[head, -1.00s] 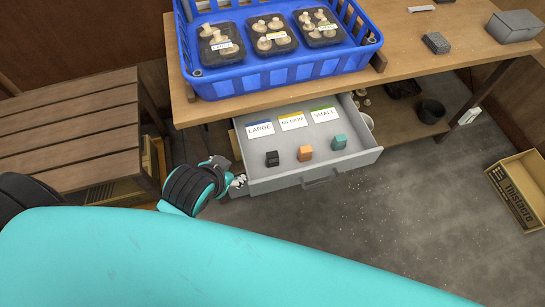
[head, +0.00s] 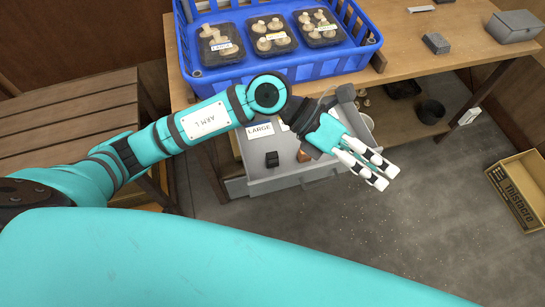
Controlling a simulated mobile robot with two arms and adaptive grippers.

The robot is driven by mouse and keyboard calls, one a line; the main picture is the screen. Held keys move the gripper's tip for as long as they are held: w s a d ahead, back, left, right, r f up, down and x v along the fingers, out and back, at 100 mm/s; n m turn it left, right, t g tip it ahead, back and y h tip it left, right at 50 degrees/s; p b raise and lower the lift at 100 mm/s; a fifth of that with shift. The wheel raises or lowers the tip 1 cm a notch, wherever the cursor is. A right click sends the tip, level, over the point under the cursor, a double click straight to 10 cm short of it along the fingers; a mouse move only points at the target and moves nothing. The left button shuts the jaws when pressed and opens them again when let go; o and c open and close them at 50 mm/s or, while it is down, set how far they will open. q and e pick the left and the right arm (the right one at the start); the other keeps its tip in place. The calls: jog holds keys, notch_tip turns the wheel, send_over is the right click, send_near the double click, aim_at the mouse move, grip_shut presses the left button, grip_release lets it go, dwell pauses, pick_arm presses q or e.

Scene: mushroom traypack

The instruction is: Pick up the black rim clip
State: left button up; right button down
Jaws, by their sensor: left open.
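The black rim clip (head: 271,159) sits upright on the floor of the open grey drawer (head: 262,187), at its left side. My left gripper (head: 380,176) is open and empty, above the right front of the drawer and to the right of the black clip. Its fingers point to the lower right, away from the clip. The orange clip (head: 303,156) is partly hidden by my left gripper, and the teal clip is hidden behind it. My right gripper is not in view.
A blue crate (head: 240,77) with several trays of mushrooms stands on the wooden table (head: 405,64) above the drawer. A LARGE label (head: 260,130) lies in the drawer. A slatted wooden bench (head: 60,115) is at the left. A cardboard box (head: 515,190) stands on the floor at the right.

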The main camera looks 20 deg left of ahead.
pick_arm(q)
jog(key=w+a+f+m+y, duration=0.1)
jog(key=w+a+f+y, duration=0.2)
jog(key=a+f+y, duration=0.25)
jog(key=t+y, duration=0.3)
jog(key=y, duration=0.5)
send_over(272, 154)
jog(key=s, duration=0.1)
notch_tip(272, 154, down, 5)
notch_tip(272, 154, down, 10)
jog(key=shift+d+f+p, duration=0.1)
jog(key=shift+f+p, duration=0.1)
jog(key=shift+p, duration=0.35)
jog(key=f, duration=0.5)
jog(key=shift+w+f+p, duration=0.15)
jog(key=shift+w+p, duration=0.2)
jog(key=shift+w, duration=0.05)
jog(key=shift+f, duration=0.6)
jog(key=c, duration=0.9)
